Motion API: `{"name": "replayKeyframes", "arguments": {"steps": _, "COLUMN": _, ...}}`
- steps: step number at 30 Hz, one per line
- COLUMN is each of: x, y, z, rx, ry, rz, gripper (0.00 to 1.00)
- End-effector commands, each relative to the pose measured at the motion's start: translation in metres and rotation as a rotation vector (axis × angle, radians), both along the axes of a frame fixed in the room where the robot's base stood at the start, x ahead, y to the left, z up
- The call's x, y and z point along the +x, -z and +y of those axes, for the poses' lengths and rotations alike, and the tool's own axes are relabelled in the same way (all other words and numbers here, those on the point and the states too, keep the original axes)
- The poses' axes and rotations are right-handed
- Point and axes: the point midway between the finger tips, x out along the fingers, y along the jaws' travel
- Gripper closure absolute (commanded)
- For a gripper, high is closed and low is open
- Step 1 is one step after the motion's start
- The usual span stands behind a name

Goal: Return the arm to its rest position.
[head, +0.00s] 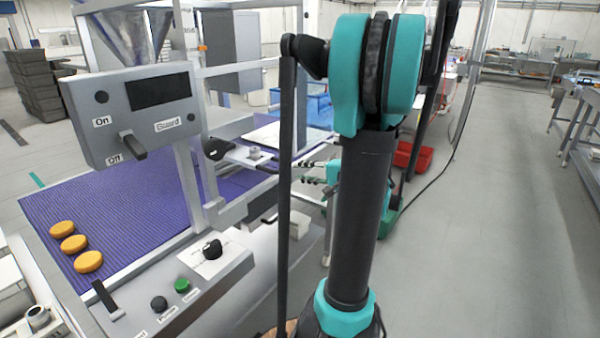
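My arm (362,215), black with teal joints, stands upright in the right middle of the head view. It rises to a large teal joint near the top. My gripper (304,172) shows small behind the arm, just left of the upright link, with its fingers pointing left. The two fingers look apart, with nothing seen between them. They are a little right of the machine's lever and rail. The upright link hides part of the gripper's wrist.
A purple conveyor belt (110,222) carries three orange rounds (74,243). A grey control box (134,113) and a lower button panel (178,284) stand at the left. A red bin (412,156) is behind my arm. The floor at the right is clear up to metal tables.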

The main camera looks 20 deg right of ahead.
Motion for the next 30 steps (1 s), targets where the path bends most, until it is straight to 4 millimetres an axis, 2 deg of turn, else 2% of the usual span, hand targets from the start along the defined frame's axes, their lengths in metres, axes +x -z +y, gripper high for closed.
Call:
{"name": "replayKeyframes", "arguments": {"steps": 11, "x": -0.001, "y": 0.001, "z": 0.003, "rx": -0.006, "ry": -0.005, "rz": 0.004, "gripper": 0.72}}
{"name": "replayKeyframes", "arguments": {"steps": 14, "x": -0.006, "y": 0.011, "z": 0.021, "rx": -0.051, "ry": -0.032, "rz": 0.037, "gripper": 0.72}}
{"name": "replayKeyframes", "arguments": {"steps": 16, "x": -0.015, "y": 0.026, "z": 0.043, "rx": -0.121, "ry": -0.071, "rz": 0.083, "gripper": 0.72}}
{"name": "replayKeyframes", "arguments": {"steps": 21, "x": -0.060, "y": 0.079, "z": 0.102, "rx": -0.394, "ry": -0.206, "rz": 0.217, "gripper": 0.72}}
{"name": "replayKeyframes", "arguments": {"steps": 24, "x": -0.094, "y": 0.109, "z": 0.122, "rx": -0.582, "ry": -0.287, "rz": 0.277, "gripper": 0.72}}
{"name": "replayKeyframes", "arguments": {"steps": 27, "x": -0.128, "y": 0.134, "z": 0.130, "rx": -0.777, "ry": -0.365, "rz": 0.317, "gripper": 0.72}}
{"name": "replayKeyframes", "arguments": {"steps": 30, "x": -0.158, "y": 0.153, "z": 0.129, "rx": -0.968, "ry": -0.435, "rz": 0.338, "gripper": 0.72}}
